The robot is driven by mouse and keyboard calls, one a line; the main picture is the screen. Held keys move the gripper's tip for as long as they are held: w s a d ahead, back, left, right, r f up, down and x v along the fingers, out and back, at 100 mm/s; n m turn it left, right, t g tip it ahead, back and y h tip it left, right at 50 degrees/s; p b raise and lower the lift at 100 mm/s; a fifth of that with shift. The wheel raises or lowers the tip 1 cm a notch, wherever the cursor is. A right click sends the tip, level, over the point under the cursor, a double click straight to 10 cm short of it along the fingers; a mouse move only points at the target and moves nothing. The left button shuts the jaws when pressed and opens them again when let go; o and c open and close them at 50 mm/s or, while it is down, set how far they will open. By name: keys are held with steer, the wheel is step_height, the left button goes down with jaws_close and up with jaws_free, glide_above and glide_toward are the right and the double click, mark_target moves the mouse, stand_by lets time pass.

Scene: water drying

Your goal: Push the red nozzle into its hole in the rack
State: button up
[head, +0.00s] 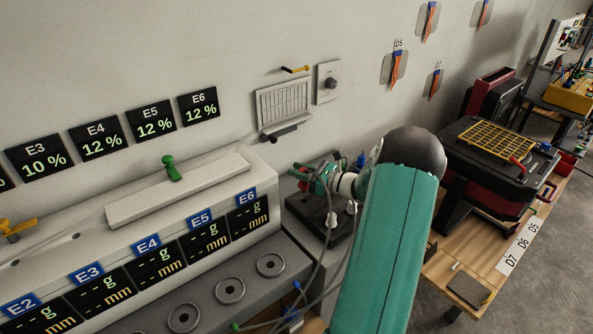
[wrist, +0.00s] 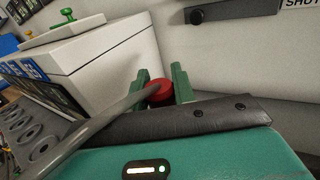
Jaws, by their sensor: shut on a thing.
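My gripper (head: 305,178) is at the end of my green arm, near the back wall in the head view. In the wrist view its two green fingers (wrist: 162,84) are shut on the red nozzle (wrist: 159,93). A grey hose runs from the nozzle down to the left. In the head view the red nozzle (head: 297,173) is a small red spot at the fingers. The dark rack (head: 308,207) lies below the gripper, with white and blue nozzles around it. My arm hides part of it. I cannot see the nozzle's hole or whether the nozzle touches the rack.
The white cabinet (head: 205,205) with displays stands left of the gripper. A vent (head: 283,103) and a switch box (head: 328,82) are on the wall behind. Loose hoses hang in front of the rack. A wooden bench (head: 470,265) with a black and red machine (head: 495,165) is right.

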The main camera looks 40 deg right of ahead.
mark_target(300, 183)
steer(key=shift+s+d, duration=0.1)
steer(key=shift+s, duration=0.05)
steer(key=shift+w+f, duration=0.1)
steer(key=shift+w, duration=0.1)
steer(key=shift+s+f, duration=0.2)
steer(key=shift+f, duration=0.95)
steer(key=shift+f, duration=0.95)
stand_by(0.7)
steer(key=shift+f, duration=0.3)
